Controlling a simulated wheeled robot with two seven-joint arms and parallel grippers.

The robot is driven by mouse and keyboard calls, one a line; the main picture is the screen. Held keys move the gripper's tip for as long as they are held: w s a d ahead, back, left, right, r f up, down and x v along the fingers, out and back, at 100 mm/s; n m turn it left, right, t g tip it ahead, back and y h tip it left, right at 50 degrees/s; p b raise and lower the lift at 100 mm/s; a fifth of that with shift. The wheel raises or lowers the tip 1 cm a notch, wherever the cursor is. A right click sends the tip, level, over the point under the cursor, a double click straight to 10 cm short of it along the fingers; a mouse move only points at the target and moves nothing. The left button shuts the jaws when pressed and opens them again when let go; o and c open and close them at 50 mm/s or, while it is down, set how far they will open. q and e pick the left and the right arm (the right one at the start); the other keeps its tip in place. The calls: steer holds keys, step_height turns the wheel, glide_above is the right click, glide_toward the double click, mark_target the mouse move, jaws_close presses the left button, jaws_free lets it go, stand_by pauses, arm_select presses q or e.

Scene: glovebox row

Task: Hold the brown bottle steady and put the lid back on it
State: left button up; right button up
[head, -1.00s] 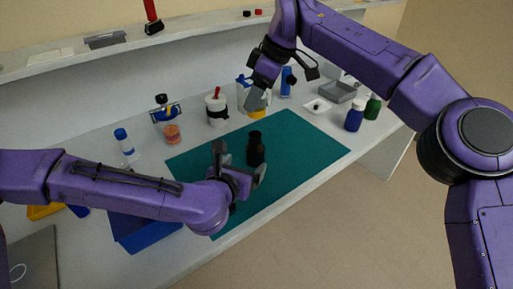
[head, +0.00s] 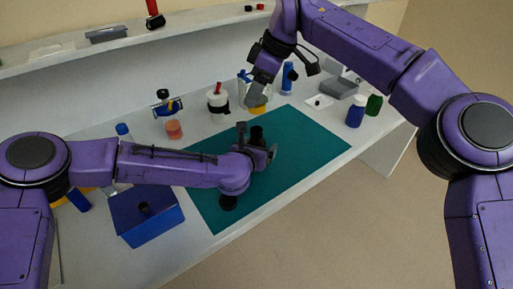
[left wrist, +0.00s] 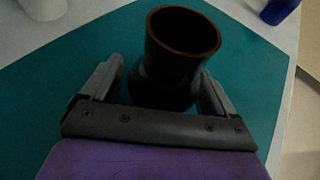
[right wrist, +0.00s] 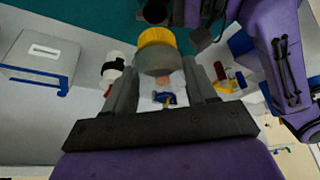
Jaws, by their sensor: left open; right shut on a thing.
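The brown bottle (head: 257,132) stands upright on the green mat, its mouth open and bare. My left gripper (head: 256,152) is open at the bottle. In the left wrist view the dark bottle (left wrist: 181,60) stands between the spread fingers (left wrist: 160,95); contact cannot be told. My right gripper (head: 258,92) is raised behind the mat, beyond the bottle. In the right wrist view its fingers (right wrist: 163,85) are shut on a round grey thing, apparently the lid (right wrist: 158,63).
A blue bin (head: 150,222) is at front left. A dark round thing (head: 228,202) shows below my left arm. The mat's right half (head: 310,145) is clear.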

mark_target(256, 113)
arm_select(q)
steer(key=shift+c, duration=0.4)
steer(key=c, duration=1.4)
steer(key=shift+c, duration=0.2)
arm_select(e)
steer(key=shift+f, duration=2.4)
steer(key=shift+f, duration=0.9)
steer(key=shift+f, duration=0.45)
arm_select(q)
steer(key=shift+r, duration=0.1)
arm_select(e)
steer(key=shift+s+f, duration=0.15)
steer(key=shift+f, duration=0.3)
